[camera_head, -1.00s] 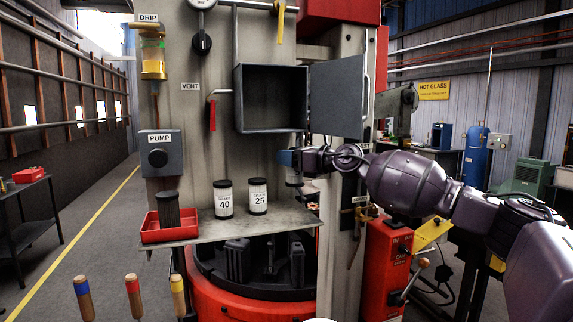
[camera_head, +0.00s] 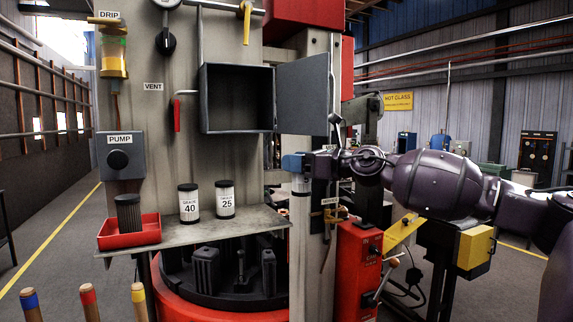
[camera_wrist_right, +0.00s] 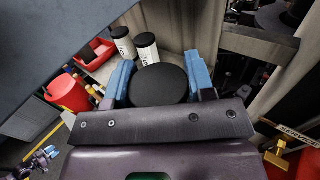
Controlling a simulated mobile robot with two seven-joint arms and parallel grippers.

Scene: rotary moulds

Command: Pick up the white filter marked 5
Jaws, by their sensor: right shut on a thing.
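My right gripper (camera_head: 296,163), with blue fingers, is shut on a canister-shaped filter. In the right wrist view its round black top (camera_wrist_right: 158,86) sits between the two blue fingers. In the head view a pale strip of the held filter (camera_head: 300,185) shows below the fingers, beyond the right end of the shelf. Its mark cannot be read. Two white filters with black caps stand upright on the metal shelf (camera_head: 235,228): one marked 40 (camera_head: 189,204) and one marked 25 (camera_head: 225,201).
A red tray (camera_head: 130,238) with a dark ribbed cartridge (camera_head: 128,213) is at the shelf's left end. An open grey box (camera_head: 237,98) with its door swung right is above the shelf. Black moulds stand on a red rotary table (camera_head: 225,305) below.

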